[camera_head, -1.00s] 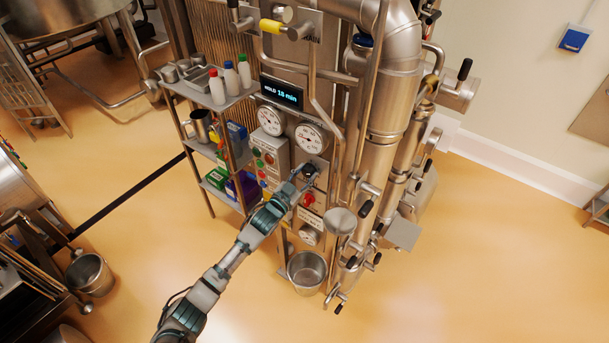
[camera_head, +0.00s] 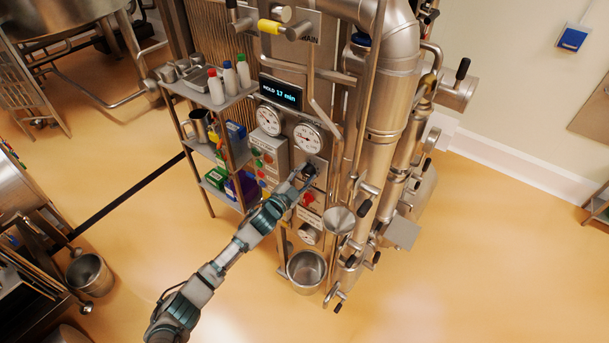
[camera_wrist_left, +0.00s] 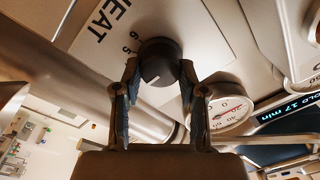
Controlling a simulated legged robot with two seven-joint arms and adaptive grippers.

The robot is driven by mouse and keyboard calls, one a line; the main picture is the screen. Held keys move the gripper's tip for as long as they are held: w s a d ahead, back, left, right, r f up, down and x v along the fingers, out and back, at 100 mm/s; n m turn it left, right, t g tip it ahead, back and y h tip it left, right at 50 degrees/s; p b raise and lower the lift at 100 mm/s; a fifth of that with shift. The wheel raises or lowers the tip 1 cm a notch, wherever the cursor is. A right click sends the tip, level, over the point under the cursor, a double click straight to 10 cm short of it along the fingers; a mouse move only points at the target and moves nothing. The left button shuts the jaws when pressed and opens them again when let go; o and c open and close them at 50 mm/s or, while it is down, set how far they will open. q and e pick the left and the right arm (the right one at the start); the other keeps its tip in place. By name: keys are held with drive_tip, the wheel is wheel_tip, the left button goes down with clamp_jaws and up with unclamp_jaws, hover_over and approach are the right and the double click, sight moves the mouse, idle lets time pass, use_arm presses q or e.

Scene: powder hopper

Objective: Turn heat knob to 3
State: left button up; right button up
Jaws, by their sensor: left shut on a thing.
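The heat knob (camera_wrist_left: 158,64) is a round black knob with a pale pointer line on a light plate marked HEAT (camera_wrist_left: 113,18). Part of its scale, with 5 and 6, shows in the left wrist view; the other numbers are hidden. My left gripper (camera_wrist_left: 158,75) is shut on the knob, one finger on each side. In the head view the left gripper (camera_head: 304,178) reaches the panel at the black knob (camera_head: 312,168), below the gauges. I cannot read the knob's setting. My right gripper is not in view.
A display (camera_head: 281,92) reads HOLD 17 min above two round gauges. A red knob (camera_head: 309,199) sits just below my gripper. A shelf rack (camera_head: 205,150) with bottles stands left; a funnel (camera_head: 339,220) and a steel bucket (camera_head: 306,271) are lower right.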

use_arm(q)
drive_tip(key=shift+a+f, duration=0.1)
drive_tip(key=shift+f, duration=0.35)
drive_tip(key=o, duration=1)
drive_tip(key=shift+o, duration=0.8)
drive_tip(key=shift+w, duration=0.35)
drive_tip(key=shift+s+r, duration=0.2)
drive_tip(key=shift+s, duration=0.15)
drive_tip(key=v, duration=1.1)
drive_tip(key=shift+a+f, duration=0.2)
drive_tip(key=shift+a, duration=0.1)
drive_tip(key=shift+d, duration=0.15)
